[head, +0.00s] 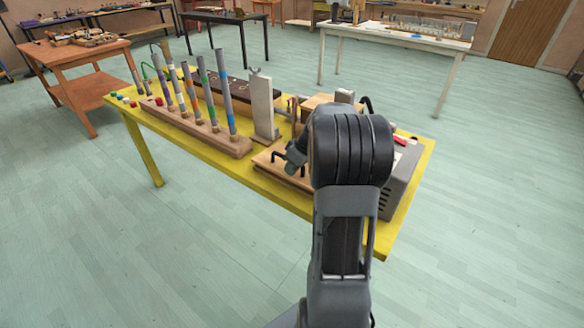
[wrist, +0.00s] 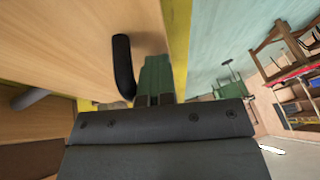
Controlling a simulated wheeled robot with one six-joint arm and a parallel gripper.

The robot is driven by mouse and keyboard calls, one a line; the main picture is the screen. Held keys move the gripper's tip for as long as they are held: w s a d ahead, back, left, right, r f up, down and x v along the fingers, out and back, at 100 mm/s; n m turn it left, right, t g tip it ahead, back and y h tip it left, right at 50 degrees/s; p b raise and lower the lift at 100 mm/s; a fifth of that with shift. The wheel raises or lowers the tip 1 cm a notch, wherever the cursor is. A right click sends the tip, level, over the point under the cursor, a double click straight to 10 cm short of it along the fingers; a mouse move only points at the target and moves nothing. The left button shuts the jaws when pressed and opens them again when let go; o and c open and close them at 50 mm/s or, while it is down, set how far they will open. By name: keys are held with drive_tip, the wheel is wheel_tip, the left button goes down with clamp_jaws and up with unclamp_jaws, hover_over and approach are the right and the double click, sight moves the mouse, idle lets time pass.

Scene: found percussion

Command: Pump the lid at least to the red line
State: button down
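A flat wooden lid (head: 276,170) with a black handle (head: 285,158) lies near the front edge of the yellow table, partly hidden behind my arm. In the wrist view the pale wooden lid (wrist: 65,35) fills the upper left, and its curved black handle (wrist: 123,66) stands just left of my fingers. My gripper (wrist: 156,78) has greenish fingers that look closed together, with nothing visible between them. In the head view my gripper (head: 293,156) is close to the handle. I cannot tell whether it touches the handle. No red line can be made out.
A row of upright pipes (head: 205,90) in a wooden base (head: 200,125) stands left on the yellow table (head: 160,127). A grey upright plate (head: 262,105) is behind the lid. A grey box (head: 402,180) sits right of my arm. Open floor surrounds the table.

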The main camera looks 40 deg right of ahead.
drive_tip(key=shift+s+f+b, duration=0.1)
drive_tip(key=shift+f+b, duration=0.3)
drive_tip(key=shift+f, duration=0.4)
drive_tip(key=shift+r, duration=0.2)
drive_tip(key=shift+d+r+p, duration=0.2)
drive_tip(key=shift+r+p, duration=0.3)
drive_tip(key=shift+d+r+p, duration=0.2)
drive_tip(key=shift+r+p, duration=0.25)
drive_tip(key=shift+r, duration=0.05)
drive_tip(key=shift+d+r, duration=0.15)
drive_tip(key=shift+w, duration=0.2)
